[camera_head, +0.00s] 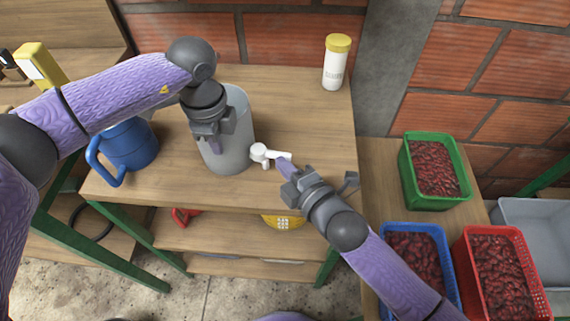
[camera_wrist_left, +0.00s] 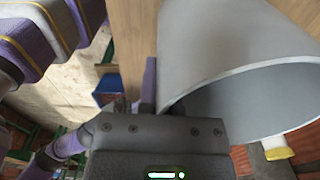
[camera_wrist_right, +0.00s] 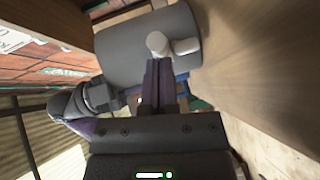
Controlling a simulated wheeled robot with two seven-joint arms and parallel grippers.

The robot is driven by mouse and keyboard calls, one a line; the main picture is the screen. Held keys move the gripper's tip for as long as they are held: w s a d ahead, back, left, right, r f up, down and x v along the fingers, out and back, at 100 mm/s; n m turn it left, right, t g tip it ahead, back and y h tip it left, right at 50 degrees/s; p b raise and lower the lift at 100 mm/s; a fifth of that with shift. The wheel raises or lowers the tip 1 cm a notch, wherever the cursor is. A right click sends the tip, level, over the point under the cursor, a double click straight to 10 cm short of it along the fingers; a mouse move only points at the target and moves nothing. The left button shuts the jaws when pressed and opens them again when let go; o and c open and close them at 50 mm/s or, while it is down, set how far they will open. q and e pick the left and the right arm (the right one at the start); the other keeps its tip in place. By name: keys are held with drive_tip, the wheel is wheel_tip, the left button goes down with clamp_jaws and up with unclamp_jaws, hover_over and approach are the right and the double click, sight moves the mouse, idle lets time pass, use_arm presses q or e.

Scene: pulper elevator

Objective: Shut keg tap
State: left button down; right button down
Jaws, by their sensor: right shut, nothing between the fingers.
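The grey keg (camera_head: 240,155) stands upright on the wooden table, with its open rim facing me in the left wrist view (camera_wrist_left: 240,75). Its white tap (camera_head: 259,153) sticks out low on the right side, with a white lever (camera_head: 279,155) pointing right. My right gripper (camera_head: 285,166) is shut and empty, with its fingertips at or very close to the lever; contact is unclear. The tap also shows just beyond the fingertips in the right wrist view (camera_wrist_right: 158,43). My left gripper (camera_head: 214,143) is at the keg's near-left wall; the keg hides part of its fingers.
A blue jug (camera_head: 130,145) stands left of the keg. A white jar with a yellow lid (camera_head: 336,66) is at the table's back right. Green (camera_head: 408,172), blue (camera_head: 452,266) and red (camera_head: 467,280) crates of red fruit stand to the right. The table between keg and jar is clear.

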sight(293, 155)
drive_tip(key=shift+w+r+n+g+y, duration=0.1)
drive_tip(key=shift+w+n+g+y, duration=0.05)
drive_tip(key=shift+n+g+y, duration=0.2)
drive_tip(key=w+n+g+y, duration=0.1)
drive_tip(key=n+g, duration=0.1)
drive_tip(key=w+d+n+g+y, duration=0.1)
drive_tip(key=n+g+y, duration=0.1)
drive_tip(key=shift+w+d+y, duration=0.2)
drive_tip(key=shift+w+y, duration=0.05)
drive_tip(key=shift+w, duration=0.1)
drive_tip(key=shift+w+a, duration=0.15)
drive_tip(key=shift+w, duration=1.4)
drive_tip(key=shift+w+a, duration=0.25)
drive_tip(key=shift+w, duration=0.25)
drive_tip(key=shift+w+a, duration=0.25)
drive_tip(key=shift+w, duration=0.25)
drive_tip(key=shift+w+a, duration=0.1)
drive_tip(key=shift+w, duration=0.05)
